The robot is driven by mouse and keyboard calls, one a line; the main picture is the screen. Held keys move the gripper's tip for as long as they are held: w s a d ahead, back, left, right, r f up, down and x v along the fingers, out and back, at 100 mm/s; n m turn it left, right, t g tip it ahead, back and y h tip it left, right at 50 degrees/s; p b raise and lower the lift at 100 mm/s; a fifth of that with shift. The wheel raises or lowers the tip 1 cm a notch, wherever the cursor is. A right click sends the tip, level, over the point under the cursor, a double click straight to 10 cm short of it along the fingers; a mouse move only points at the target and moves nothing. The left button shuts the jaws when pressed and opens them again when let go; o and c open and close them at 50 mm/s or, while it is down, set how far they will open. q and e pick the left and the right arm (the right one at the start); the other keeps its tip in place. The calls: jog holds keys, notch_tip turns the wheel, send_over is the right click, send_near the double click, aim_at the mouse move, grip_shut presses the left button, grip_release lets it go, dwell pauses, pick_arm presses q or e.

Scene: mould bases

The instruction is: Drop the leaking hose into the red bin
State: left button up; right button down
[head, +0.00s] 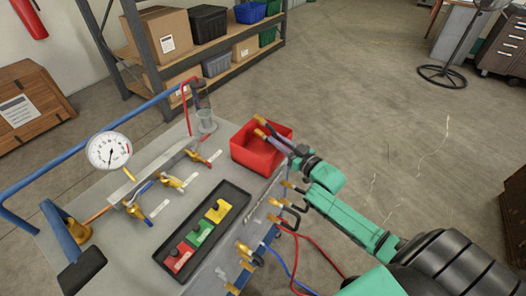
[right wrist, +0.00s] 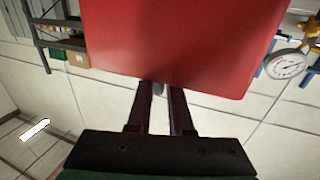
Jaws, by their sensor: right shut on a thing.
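The red bin (head: 250,156) stands at the right rear corner of the grey bench in the head view. The hose (head: 271,128), a short dark bent piece with two brass ends, is held over the bin, its ends pointing left. My right gripper (head: 298,151) is shut on it at the bin's right side. In the right wrist view, the bin (right wrist: 185,40) fills the top, and the gripper's dark fingers (right wrist: 161,95) run up to it. Only a small grey bit of what they hold shows there. My left gripper is not in view.
A tray (head: 232,187) with red, green and yellow blocks lies on the bench. A pressure gauge (head: 109,150), brass valves (head: 172,181) and a clear cup (head: 206,121) stand nearby. Other brass-ended hoses (head: 275,218) line the bench's front. A shelf (head: 225,62) stands behind; the floor at right is largely clear.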

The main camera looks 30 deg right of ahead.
jog(key=c, duration=0.7)
grip_release()
jog(key=shift+s+r, duration=0.15)
jog(key=shift+s, duration=0.05)
jog(key=shift+c, duration=0.2)
jog(key=shift+w, duration=0.1)
jog(key=v, duration=1.4)
jog(key=shift+s+b, duration=0.3)
jog(key=shift+b, duration=0.15)
